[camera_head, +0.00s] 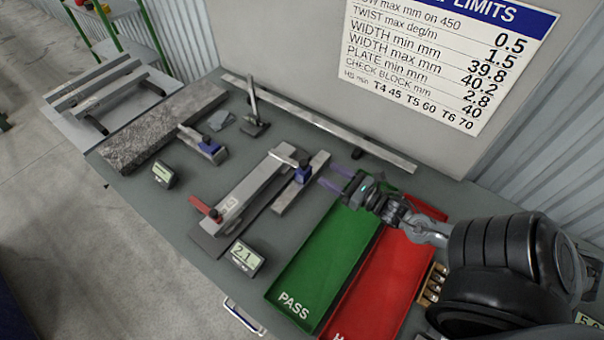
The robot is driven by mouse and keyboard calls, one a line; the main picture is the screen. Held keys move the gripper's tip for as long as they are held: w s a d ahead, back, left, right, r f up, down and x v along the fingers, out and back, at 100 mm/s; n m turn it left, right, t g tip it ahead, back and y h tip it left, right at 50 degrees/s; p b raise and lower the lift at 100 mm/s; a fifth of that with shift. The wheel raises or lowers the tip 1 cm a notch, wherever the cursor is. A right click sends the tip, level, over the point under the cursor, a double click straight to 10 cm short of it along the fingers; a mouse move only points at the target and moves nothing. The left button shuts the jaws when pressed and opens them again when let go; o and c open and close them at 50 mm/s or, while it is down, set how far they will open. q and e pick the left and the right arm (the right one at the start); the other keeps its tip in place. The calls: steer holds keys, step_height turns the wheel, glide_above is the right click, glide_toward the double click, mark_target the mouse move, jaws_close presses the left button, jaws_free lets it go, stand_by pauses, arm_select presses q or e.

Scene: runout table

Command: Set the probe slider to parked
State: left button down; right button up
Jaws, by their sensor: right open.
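A blue slider block (302,174) sits on a short grey rail (290,195) beside a grey fixture block (245,193); I take it for the probe slider. A pale bar reaches from it toward the fixture. No parked mark can be made out. My right gripper (331,178) is open just right of the slider, its two purple fingers pointing left toward it. A gap shows between fingertips and slider, and nothing is between the fingers. My left gripper is not in view.
A red lever (204,208) is at the fixture's left end. A display (246,257) reads 2.1. A stone slab (160,125), another blue-bodied gauge (207,147) and a long straight bar (315,118) lie beyond.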

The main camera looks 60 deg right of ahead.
mark_target(304, 162)
steer(key=w, duration=0.7)
steer(key=w+d+f, duration=0.1)
steer(key=w, duration=0.2)
steer(key=shift+w, duration=0.2)
jaws_close()
